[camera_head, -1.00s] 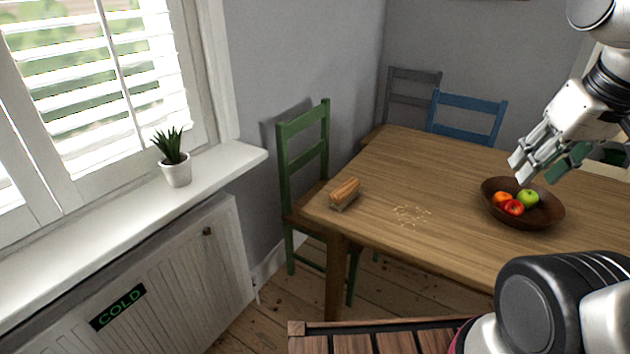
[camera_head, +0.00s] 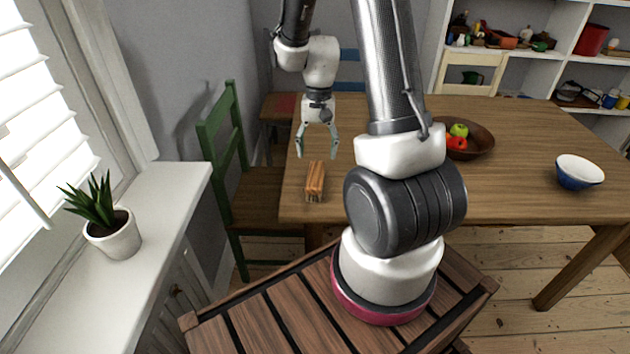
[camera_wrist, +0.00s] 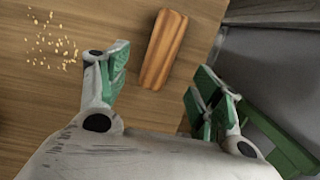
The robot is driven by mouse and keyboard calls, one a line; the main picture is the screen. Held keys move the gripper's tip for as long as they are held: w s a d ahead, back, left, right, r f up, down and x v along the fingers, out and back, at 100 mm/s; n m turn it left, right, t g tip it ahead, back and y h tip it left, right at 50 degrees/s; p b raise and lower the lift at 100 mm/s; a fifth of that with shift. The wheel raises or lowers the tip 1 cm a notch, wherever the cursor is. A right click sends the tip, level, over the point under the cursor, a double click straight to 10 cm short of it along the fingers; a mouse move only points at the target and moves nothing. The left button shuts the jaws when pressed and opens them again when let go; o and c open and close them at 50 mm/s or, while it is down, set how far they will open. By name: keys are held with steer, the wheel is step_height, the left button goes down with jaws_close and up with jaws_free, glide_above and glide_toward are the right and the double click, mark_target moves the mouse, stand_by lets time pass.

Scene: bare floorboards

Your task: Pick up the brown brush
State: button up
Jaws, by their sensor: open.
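The brown brush (camera_head: 315,180) has a wooden back and lies on the wooden table near its left front corner. In the wrist view the brush (camera_wrist: 164,50) lies lengthwise, just ahead of and between the two fingers. My gripper (camera_head: 317,155) hangs above the table behind the brush in the head view, fingers pointing down. In the wrist view my gripper (camera_wrist: 155,95) is open and empty, with green pads on its fingers. I see no contact with the brush.
Pale crumbs (camera_wrist: 52,42) lie on the table (camera_head: 520,140) beside the brush. A fruit bowl (camera_head: 480,140) and a blue-and-white bowl (camera_head: 579,172) stand further right. A green chair (camera_head: 232,170) is at the table's left edge. A potted plant (camera_head: 110,236) stands on the sill.

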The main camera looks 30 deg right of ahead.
mark_target(316, 173)
steer(key=shift+m, duration=0.3)
steer(key=f, duration=0.7)
steer(key=a+f, duration=0.1)
steer(key=f, duration=0.2)
steer(key=shift+s+f, duration=0.3)
steer(key=shift+c, duration=0.2)
steer(key=c, duration=1.1)
steer(key=shift+r, duration=0.15)
step_height(316, 173, up, 10)
steer(key=shift+f, duration=0.1)
